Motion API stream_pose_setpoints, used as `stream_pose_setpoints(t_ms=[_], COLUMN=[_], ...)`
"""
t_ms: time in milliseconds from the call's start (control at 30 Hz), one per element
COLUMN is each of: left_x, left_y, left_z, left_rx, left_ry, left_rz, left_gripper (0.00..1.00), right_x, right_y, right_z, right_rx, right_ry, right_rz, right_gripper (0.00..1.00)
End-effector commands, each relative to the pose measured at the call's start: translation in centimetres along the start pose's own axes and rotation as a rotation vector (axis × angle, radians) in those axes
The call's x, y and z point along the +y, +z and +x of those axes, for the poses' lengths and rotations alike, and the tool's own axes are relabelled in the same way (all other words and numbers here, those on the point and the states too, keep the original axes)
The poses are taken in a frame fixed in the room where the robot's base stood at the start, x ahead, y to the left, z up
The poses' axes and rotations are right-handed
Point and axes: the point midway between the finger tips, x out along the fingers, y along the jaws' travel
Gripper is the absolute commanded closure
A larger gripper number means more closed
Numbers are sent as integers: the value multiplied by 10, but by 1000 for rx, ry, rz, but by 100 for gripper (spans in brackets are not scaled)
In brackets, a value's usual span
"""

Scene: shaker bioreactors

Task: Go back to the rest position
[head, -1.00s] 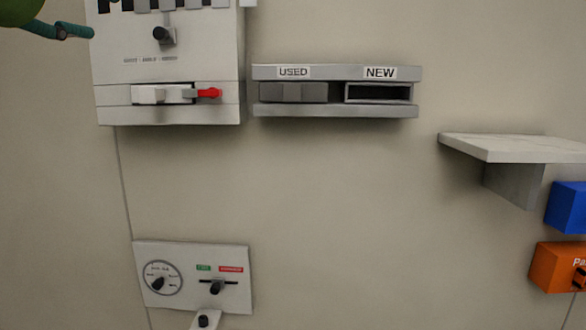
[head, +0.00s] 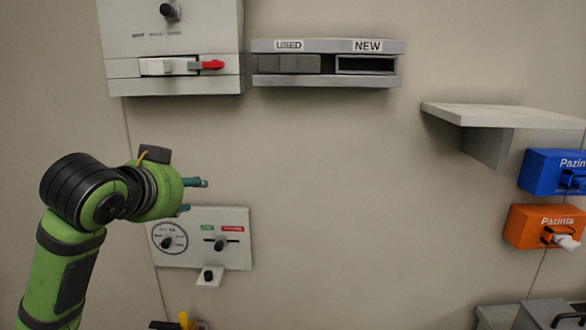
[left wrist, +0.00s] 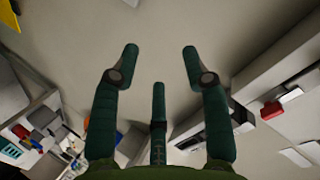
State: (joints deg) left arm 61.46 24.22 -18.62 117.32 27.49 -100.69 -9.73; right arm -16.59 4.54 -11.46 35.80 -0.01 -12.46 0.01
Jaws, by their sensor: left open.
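My left gripper (head: 195,196) is at the end of my green arm, in front of the wall in the head view. It is just above the panel with a dial and below the white machine. Its teal fingers are spread and empty, as the left wrist view (left wrist: 160,62) also shows. They touch nothing that I can see. My right gripper is not in view.
On the wall are a white machine (head: 175,83) with a red-tipped lever, a USED/NEW holder (head: 330,81), a dial panel (head: 230,255) and a shelf (head: 500,115). A blue box (head: 540,172) and an orange box (head: 525,225) hang at right. The middle wall is clear.

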Motion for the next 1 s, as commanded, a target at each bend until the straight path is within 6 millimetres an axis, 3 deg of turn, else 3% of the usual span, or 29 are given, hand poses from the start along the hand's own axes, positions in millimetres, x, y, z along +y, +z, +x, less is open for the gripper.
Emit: stream_pose_setpoints(t_ms=[33, 133, 233, 367, 567, 700, 1000], left_x=[26, 68, 110, 164, 241, 282, 328], left_y=[28, 75, 124, 188, 282, 337, 402], left_z=[17, 37, 48, 49, 21, -13, -74], left_rx=[-37, -100, -166, -262, -430, -548, -722], left_ry=[41, 96, 145, 199, 256, 273, 276], left_rz=[-25, -78, -134, -212, -333, -407, -491], left_gripper=[54, 54, 54, 54, 54, 54, 54], right_x=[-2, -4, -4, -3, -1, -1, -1], right_y=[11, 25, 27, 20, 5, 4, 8], right_z=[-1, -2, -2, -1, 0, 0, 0], right_rx=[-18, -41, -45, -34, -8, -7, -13], right_ry=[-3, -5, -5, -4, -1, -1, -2], right_rz=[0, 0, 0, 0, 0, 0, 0], right_gripper=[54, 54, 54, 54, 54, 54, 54])
